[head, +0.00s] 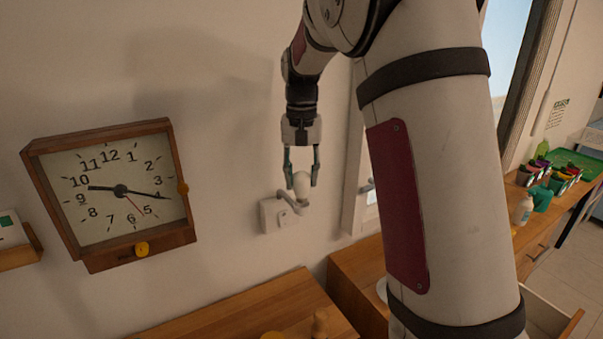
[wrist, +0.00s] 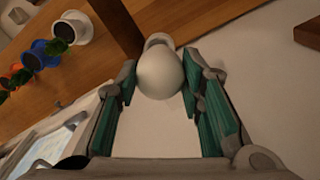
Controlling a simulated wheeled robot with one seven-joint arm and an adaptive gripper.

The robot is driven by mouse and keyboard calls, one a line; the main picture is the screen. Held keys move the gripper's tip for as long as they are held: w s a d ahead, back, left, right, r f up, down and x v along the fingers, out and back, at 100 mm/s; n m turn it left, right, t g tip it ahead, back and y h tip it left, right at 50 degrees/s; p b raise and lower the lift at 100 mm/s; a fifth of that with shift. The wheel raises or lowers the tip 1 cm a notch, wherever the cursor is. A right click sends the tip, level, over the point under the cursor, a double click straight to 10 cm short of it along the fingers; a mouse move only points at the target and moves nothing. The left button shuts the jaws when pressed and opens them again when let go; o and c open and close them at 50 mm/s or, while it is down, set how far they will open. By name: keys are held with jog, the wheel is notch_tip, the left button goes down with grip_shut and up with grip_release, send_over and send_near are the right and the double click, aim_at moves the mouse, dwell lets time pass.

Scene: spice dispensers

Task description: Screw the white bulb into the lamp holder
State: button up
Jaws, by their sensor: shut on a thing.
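The white bulb (head: 302,184) is upright in the head view, between the fingertips of my gripper (head: 301,172). My gripper points down and is shut on the bulb. The lamp holder (head: 288,203) is a small curved fixture on a wall plate, right at the bulb's lower end. Whether the bulb's base sits inside the holder cannot be told. In the wrist view the bulb (wrist: 160,73) fills the space between the green finger pads (wrist: 161,88), and a pale rounded part shows behind it.
A wooden-framed clock (head: 120,190) hangs on the wall to the left. A wooden counter (head: 250,310) lies below the holder. Spice dispensers (head: 550,175) and a green tray (head: 578,163) stand on the far-right counter. The wall between the clock and the holder is clear.

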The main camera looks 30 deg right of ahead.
jog(key=shift+f, duration=0.95)
jog(key=o, duration=0.6)
jog(key=c, duration=0.6)
jog(key=m, duration=0.9)
jog(key=shift+m, duration=0.7)
jog(key=m+p, duration=0.1)
jog(key=m, duration=0.4)
jog(key=shift+m, duration=1.5)
